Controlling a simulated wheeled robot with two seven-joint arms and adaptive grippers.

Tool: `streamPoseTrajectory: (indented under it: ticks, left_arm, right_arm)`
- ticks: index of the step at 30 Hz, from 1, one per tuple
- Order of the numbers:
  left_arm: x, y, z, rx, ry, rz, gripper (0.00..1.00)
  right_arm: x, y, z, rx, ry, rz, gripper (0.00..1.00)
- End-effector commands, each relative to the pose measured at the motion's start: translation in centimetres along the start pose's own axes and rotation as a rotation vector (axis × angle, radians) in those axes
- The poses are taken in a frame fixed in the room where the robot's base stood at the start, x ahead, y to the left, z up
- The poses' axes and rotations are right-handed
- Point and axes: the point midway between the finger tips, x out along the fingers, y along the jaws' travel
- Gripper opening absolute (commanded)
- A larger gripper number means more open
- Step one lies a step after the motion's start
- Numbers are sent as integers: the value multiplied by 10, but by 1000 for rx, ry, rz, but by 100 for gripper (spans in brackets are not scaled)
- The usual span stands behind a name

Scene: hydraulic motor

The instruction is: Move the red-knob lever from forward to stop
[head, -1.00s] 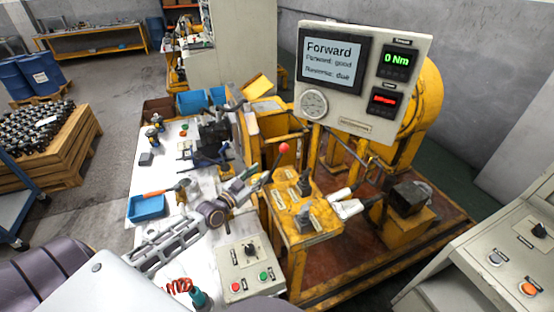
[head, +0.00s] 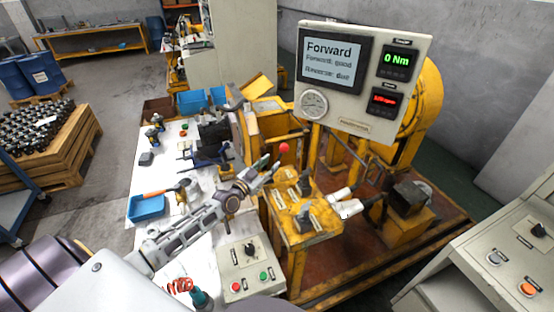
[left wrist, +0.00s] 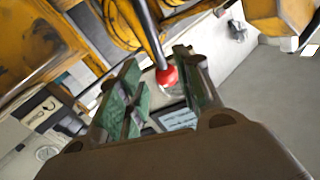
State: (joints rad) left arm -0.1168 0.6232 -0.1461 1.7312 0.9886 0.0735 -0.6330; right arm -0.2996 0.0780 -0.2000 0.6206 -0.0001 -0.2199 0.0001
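The red-knob lever (head: 284,148) stands on the yellow control stand (head: 316,232), in the middle of the head view. The display panel (head: 332,62) reads "Forward". My left gripper (head: 268,176) is just left of and below the knob in the head view. In the left wrist view the left gripper (left wrist: 158,92) is open, with green pads on its fingers. The red knob (left wrist: 166,76) shows between the fingertips there, with its dark shaft running up. I see clearance on both sides of the knob.
Smaller levers (head: 304,218) stand on the same stand. A grey control box (head: 250,268) with buttons lies on the white bench below my left arm. A blue tray (head: 146,208) and tools are on the bench. A control console (head: 510,258) stands at the right.

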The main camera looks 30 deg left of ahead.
Motion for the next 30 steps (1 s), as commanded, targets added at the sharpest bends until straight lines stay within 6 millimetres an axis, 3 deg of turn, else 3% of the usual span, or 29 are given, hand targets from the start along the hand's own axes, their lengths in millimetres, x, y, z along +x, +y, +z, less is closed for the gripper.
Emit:
streamPoseTrajectory:
  ticks: [18,30]
  left_arm:
    - [42,0,0,0,1,-1,35]
    - [54,0,0,0,1,0,35]
  right_arm:
    - [1,3,1,-1,-1,3,34]
    - [2,3,1,-1,-2,3,34]
